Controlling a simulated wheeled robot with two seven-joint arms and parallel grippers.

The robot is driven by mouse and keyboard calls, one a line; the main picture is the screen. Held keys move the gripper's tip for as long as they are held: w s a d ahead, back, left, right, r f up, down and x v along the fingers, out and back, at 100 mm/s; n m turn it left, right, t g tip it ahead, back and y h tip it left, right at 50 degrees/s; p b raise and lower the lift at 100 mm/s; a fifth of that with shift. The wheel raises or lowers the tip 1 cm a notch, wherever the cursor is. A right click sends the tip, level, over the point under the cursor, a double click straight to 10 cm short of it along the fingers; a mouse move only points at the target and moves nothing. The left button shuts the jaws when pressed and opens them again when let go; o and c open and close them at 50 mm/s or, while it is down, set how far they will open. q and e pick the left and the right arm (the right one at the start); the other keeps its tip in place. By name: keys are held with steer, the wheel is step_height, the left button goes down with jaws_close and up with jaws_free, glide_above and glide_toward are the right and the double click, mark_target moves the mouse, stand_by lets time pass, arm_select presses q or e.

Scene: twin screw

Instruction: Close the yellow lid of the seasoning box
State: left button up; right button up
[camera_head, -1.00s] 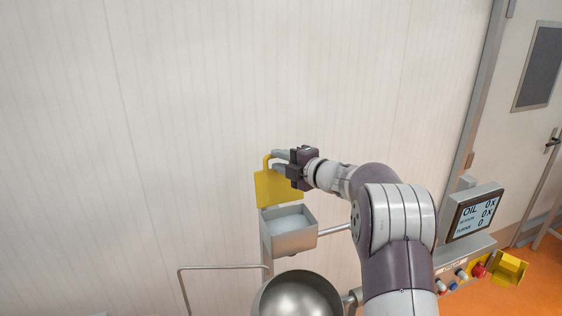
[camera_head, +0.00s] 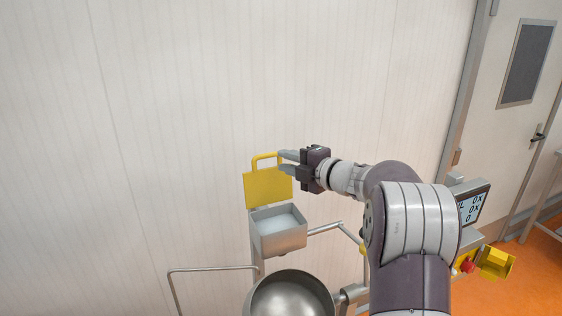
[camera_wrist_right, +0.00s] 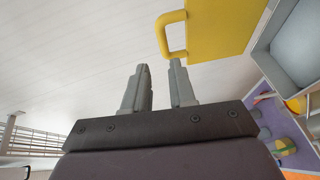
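The seasoning box (camera_head: 280,241) is a grey metal box with an open top and pale contents. Its yellow lid (camera_head: 268,189) stands upright at the back edge, open, with a yellow loop handle (camera_head: 256,160) on top. My right gripper (camera_head: 281,163) is at the lid's upper right corner, beside the handle. In the right wrist view, my right gripper (camera_wrist_right: 159,66) has its two fingers apart with nothing between them. The handle (camera_wrist_right: 163,36) and lid (camera_wrist_right: 222,28) are just beyond the fingertips, close to the right finger; contact cannot be told. My left gripper is not in view.
A round metal bowl (camera_head: 290,296) is below the box. A thin metal rail (camera_head: 212,269) is at left. A screen (camera_head: 473,208) and a control panel with a red button (camera_head: 467,266) are at right, beyond my arm. The wall behind is bare.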

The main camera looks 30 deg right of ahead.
steer(key=r+v, duration=0.1)
steer(key=v, duration=0.6)
steer(key=shift+s+r+p, duration=0.2)
steer(key=shift+s+p, duration=0.05)
steer(key=shift+p, duration=0.05)
steer(key=shift+d, duration=0.1)
stand_by(0.3)
steer(key=b+v, duration=0.6)
steer(key=v, duration=0.6)
steer(key=shift+s, duration=0.25)
